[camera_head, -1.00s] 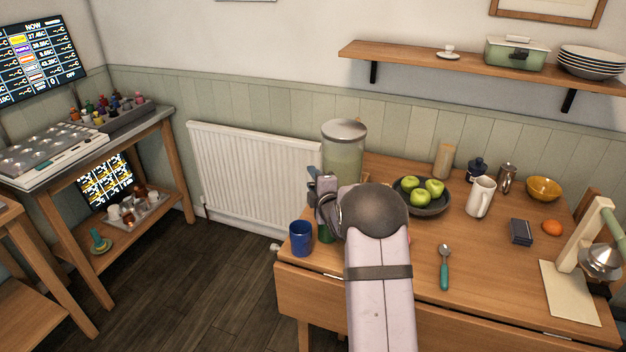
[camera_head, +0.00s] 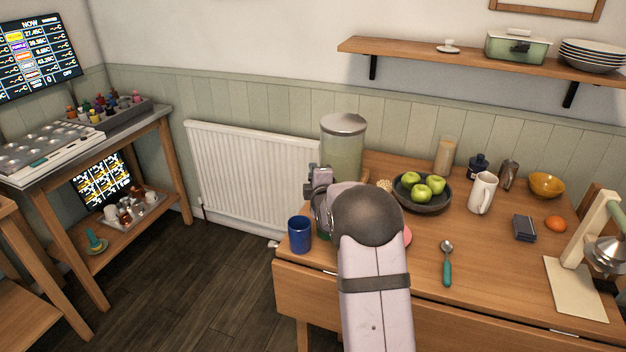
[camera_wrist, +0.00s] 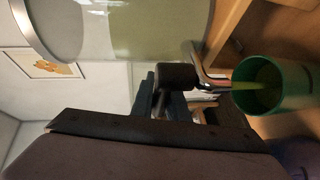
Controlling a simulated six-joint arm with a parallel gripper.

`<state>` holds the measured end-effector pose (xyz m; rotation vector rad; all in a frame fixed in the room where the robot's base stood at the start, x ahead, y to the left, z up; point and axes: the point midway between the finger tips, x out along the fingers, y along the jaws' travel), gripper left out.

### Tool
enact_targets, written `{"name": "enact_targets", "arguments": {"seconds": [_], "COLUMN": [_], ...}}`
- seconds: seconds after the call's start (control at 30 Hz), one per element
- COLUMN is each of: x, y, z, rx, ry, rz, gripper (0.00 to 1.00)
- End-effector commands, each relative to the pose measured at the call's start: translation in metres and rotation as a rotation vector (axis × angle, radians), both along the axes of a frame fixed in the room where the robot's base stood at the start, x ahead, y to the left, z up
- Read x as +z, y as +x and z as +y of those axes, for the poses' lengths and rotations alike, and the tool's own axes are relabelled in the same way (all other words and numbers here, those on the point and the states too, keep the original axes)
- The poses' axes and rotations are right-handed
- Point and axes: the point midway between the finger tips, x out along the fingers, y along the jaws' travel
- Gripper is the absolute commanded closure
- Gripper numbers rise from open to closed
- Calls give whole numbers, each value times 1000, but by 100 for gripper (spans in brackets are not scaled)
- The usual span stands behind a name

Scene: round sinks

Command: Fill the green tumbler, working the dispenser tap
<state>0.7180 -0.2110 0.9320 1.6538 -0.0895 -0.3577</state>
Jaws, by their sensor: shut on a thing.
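The dispenser (camera_head: 343,150) is a clear tank of pale greenish liquid with a grey lid, at the left back of the table. It also fills the top of the wrist view (camera_wrist: 140,25). Its tap has a chrome spout (camera_wrist: 203,65) and a dark lever knob (camera_wrist: 177,76). My gripper (camera_wrist: 162,100) is shut on the tap's lever; in the head view it is beside the tank's lower part (camera_head: 319,180). The green tumbler (camera_wrist: 290,90) is under the spout, and a yellow-green stream runs into it. In the head view my arm hides most of the tumbler. Its exact level is unclear.
A blue cup (camera_head: 300,234) stands left of my arm by the table's edge. A bowl of green apples (camera_head: 423,205), a white jug (camera_head: 482,193) and a teal-handled spoon (camera_head: 447,265) are to the right.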

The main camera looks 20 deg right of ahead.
Motion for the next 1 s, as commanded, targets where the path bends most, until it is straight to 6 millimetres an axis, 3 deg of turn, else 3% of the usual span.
{"name": "enact_targets", "arguments": {"seconds": [0.2, 0.23, 0.3, 0.73, 1.0], "x": [1, 1, 1, 1, 5], "y": [0, 0, 0, -4, -29], "z": [0, 0, 0, 1, 8], "rx": [0, 0, 0, 0, 0], "ry": [2, 2, 2, 2, 1], "rz": [-1, -1, -1, 0, 0], "gripper": [100, 84, 67, 67, 67]}}
